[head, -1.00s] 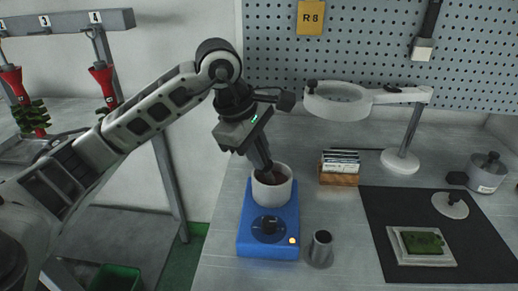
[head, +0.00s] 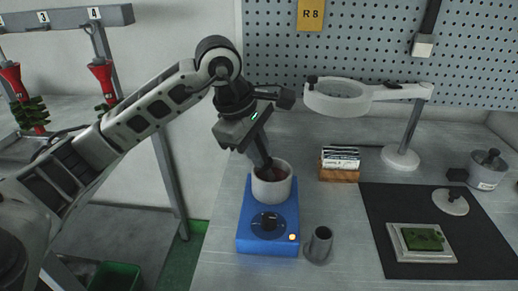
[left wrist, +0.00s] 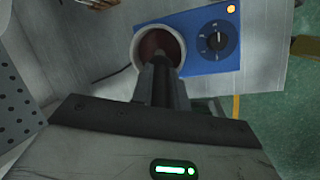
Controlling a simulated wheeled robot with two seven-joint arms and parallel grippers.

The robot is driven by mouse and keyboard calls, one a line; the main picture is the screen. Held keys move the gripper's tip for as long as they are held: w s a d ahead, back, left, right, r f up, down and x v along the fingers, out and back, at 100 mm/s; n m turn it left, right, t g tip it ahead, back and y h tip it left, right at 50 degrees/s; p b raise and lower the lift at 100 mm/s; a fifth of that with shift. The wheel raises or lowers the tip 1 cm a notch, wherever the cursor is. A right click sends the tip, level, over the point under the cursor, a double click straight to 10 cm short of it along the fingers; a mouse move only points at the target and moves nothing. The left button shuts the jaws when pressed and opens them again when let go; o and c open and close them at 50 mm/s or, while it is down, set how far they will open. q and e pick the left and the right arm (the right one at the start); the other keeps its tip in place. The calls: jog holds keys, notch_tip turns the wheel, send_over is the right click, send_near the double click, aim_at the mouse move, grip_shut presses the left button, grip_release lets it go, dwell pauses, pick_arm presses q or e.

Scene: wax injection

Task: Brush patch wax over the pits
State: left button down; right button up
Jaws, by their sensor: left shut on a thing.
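A white pot (head: 272,190) with dark red wax (left wrist: 152,46) inside stands on a blue heater (head: 268,242) with a black dial and a lit orange lamp. My left gripper (head: 266,167) points down into the pot's mouth. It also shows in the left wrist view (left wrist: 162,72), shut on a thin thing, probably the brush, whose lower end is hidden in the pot. A green wax piece (head: 424,240) lies on a pale square tray (head: 400,257) at the right. Pits on it are too small to make out. My right gripper is not in view.
A grey cup (head: 319,244) stands right of the heater. A magnifier lamp (head: 405,150), a wooden card holder (head: 339,175), a lidded pot (head: 487,172) and a dark mat (head: 385,215) are farther right.

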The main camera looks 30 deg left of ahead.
pick_arm(q)
jog(key=shift+s+f+b, duration=0.1)
jog(key=shift+f+b, duration=0.5)
dwell(1.5)
jog(key=shift+r+p, duration=2.55)
jog(key=shift+r, duration=1.1)
